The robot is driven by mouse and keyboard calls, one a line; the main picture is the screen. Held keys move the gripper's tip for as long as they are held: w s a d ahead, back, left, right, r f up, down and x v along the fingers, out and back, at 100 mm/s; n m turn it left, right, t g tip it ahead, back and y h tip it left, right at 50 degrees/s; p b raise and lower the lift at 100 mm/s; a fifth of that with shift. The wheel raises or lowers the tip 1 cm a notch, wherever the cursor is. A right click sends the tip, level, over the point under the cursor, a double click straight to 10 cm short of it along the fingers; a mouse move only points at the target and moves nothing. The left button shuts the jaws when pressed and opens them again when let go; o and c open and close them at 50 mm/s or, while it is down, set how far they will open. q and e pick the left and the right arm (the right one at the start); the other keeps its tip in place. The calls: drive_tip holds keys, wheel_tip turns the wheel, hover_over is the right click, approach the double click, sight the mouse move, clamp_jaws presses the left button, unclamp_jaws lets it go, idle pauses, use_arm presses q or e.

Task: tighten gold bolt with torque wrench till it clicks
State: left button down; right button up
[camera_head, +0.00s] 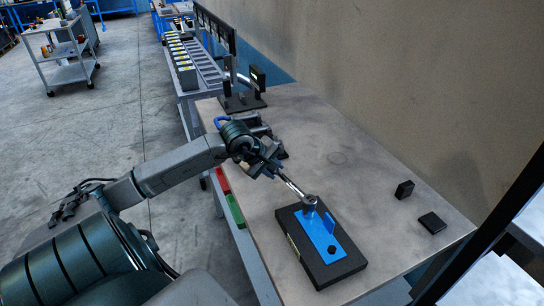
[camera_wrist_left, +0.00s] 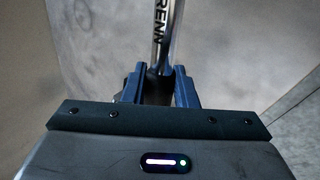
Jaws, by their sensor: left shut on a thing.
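My left gripper (camera_head: 264,168) is shut on the torque wrench (camera_head: 290,186), a silver-shafted tool with a dark grip. In the left wrist view the wrench shaft (camera_wrist_left: 168,45), with dark lettering, rises from between the blue fingers of my left gripper (camera_wrist_left: 158,88). The wrench slants down to the right, and its head (camera_head: 310,200) is at the upper end of a blue plate (camera_head: 318,228) on a black block (camera_head: 350,264). The gold bolt cannot be made out; the wrench head may cover it. A dark bolt (camera_head: 332,251) shows at the plate's lower end. My right gripper is not in view.
Two small black blocks (camera_head: 404,189) (camera_head: 432,223) lie on the table (camera_head: 380,170) at right. A black stand (camera_head: 243,98) is at the table's far end. Red and green bins (camera_head: 234,210) hang along the left edge. The table's middle is clear.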

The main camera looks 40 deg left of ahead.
use_arm(q)
drive_tip(key=shift+w+d+m+b, duration=0.15)
drive_tip(key=shift+w+m+b, duration=0.35)
drive_tip(key=shift+b, duration=0.4)
drive_tip(key=shift+w, duration=0.1)
drive_tip(key=shift+w+d+m+h+b, duration=0.15)
drive_tip(key=shift+w+m+h+b, duration=0.25)
drive_tip(key=shift+b, duration=0.55)
drive_tip(key=shift+w, duration=0.15)
drive_tip(key=shift+w+d+b, duration=0.1)
drive_tip(key=shift+w+b, duration=0.05)
drive_tip(key=shift+b, duration=0.15)
drive_tip(key=shift+w+d+m+g+h+b, duration=0.2)
drive_tip(key=shift+w+m+g+h+b, duration=0.15)
drive_tip(key=shift+w+b, duration=0.2)
drive_tip(key=shift+m, duration=0.25)
drive_tip(key=shift+s+b, duration=0.1)
drive_tip(key=shift+b, duration=0.25)
